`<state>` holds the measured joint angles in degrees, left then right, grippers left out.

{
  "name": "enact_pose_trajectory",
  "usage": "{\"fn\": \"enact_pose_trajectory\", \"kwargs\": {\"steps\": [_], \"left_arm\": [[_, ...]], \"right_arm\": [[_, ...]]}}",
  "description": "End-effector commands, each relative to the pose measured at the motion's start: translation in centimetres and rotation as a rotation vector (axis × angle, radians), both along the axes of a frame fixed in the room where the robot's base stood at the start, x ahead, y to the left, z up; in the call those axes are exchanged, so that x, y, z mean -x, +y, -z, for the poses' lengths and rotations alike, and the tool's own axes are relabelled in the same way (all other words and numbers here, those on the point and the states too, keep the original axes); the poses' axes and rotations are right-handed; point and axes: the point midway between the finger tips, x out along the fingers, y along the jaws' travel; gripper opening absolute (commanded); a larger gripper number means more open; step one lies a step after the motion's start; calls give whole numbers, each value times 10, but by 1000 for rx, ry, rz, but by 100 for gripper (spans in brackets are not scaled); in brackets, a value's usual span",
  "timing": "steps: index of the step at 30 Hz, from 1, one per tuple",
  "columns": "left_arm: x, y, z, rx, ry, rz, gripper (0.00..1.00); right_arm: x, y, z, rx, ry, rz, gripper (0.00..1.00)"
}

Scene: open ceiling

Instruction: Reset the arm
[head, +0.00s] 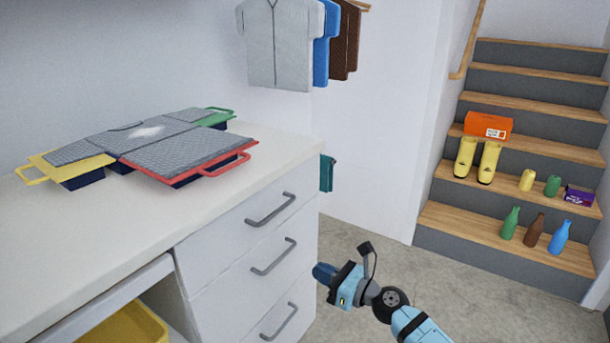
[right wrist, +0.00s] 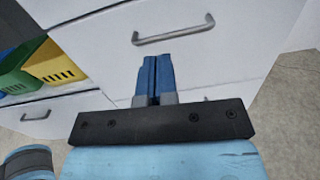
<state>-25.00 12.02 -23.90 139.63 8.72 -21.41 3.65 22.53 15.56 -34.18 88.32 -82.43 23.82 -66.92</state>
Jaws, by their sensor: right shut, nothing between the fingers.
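My right gripper (head: 323,272) is at the lower middle of the head view, to the right of the white drawer cabinet (head: 212,255). In the right wrist view its blue fingers (right wrist: 154,76) are together with nothing between them. They point toward a drawer front with a grey handle (right wrist: 173,32). I cannot tell how close the fingertips are to the cabinet. The right arm (head: 415,325) comes in from the lower right. My left gripper is not in the head view.
A grey garment (head: 185,149) lies over coloured trays on the white counter (head: 60,220). The drawers are closed. A yellow bin (head: 125,325) stands under the counter. Shirts (head: 283,45) hang at the back. Stairs (head: 520,215) at right hold boots, bottles, cans and boxes. Floor between is clear.

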Motion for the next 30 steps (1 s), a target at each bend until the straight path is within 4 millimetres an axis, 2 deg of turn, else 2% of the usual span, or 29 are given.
{"fn": "enact_pose_trajectory", "kwargs": {"steps": [1,6,12,17,23,30], "left_arm": [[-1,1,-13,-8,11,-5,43],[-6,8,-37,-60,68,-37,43],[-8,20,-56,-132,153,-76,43],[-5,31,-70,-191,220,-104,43],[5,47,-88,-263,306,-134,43],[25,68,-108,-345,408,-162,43]], "right_arm": [[6,-1,-15,-51,45,11,0],[37,-14,-56,-367,319,91,0],[79,-44,-94,-817,711,221,0],[118,-72,-117,-1174,1011,338,0],[177,-106,-141,-1625,1356,503,0],[262,-137,-171,-2165,1690,725,0]]}}
